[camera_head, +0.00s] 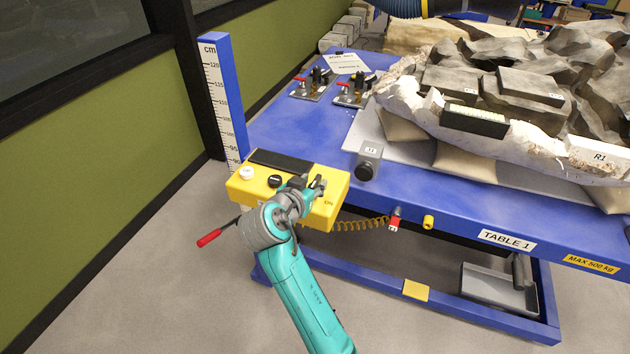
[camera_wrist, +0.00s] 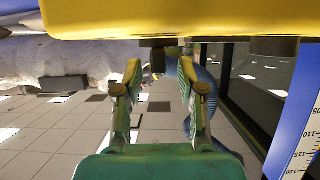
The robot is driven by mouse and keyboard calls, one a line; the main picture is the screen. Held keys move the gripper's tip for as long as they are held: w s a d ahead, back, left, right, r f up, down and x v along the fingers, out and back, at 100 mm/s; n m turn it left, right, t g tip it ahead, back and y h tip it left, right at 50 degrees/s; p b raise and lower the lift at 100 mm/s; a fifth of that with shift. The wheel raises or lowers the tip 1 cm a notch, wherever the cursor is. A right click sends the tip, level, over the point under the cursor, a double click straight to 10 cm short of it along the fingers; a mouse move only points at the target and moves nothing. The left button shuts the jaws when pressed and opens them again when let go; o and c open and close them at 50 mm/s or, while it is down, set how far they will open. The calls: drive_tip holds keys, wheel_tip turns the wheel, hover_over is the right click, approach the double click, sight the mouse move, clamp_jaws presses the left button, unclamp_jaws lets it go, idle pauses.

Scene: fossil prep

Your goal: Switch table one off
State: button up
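Table one (camera_head: 515,216) is a blue bench with a "TABLE 1" label on its front edge. A yellow control box (camera_head: 325,206) sits at its front left corner, with a white button (camera_head: 246,173), a black knob (camera_head: 275,181) and a dark strip on top. My gripper (camera_head: 318,186) is over the box's right part, and my wrist hides part of its face. In the wrist view my gripper (camera_wrist: 160,82) is open and empty, close to the yellow box (camera_wrist: 160,20). Dark knob-like parts (camera_wrist: 275,46) stick out from the box there; one lies near the gap between the fingers.
A red-handled lever (camera_head: 210,238) sticks out left of the box. A grey box with a black knob (camera_head: 368,160) stands to its right. A coiled cable (camera_head: 360,225) runs to a red connector (camera_head: 395,217). A large fossil block (camera_head: 540,150) fills the right. Floor is clear at left.

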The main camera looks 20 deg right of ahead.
drive_tip(key=v, duration=0.9)
drive_tip(key=shift+s, duration=0.2)
drive_tip(key=shift+a, duration=0.15)
drive_tip(key=s+d+f+n+t+y, duration=0.1)
drive_tip(key=s+f+n+y, duration=0.15)
drive_tip(key=f, duration=0.35)
drive_tip(key=s+d+f+n+t+y, duration=0.1)
drive_tip(key=s+d+f+n, duration=0.15)
drive_tip(key=f, duration=0.45)
drive_tip(key=s+f+n+t+y, duration=0.1)
drive_tip(key=s+f+n+y, duration=0.1)
drive_tip(key=s+f, duration=0.35)
drive_tip(key=s+f+n+y, duration=0.2)
drive_tip(key=s+n, duration=0.1)
drive_tip(key=s, duration=0.5)
drive_tip(key=s+r+t+y, duration=0.1)
drive_tip(key=s+r, duration=0.3)
drive_tip(key=s, duration=0.8)
drive_tip(key=s+r+t+y, duration=0.1)
drive_tip(key=s+r, duration=0.3)
drive_tip(key=s, duration=0.9)
drive_tip(key=shift+a+r+m, duration=0.2)
drive_tip(key=shift+m, duration=0.2)
drive_tip(key=shift+a, duration=0.15)
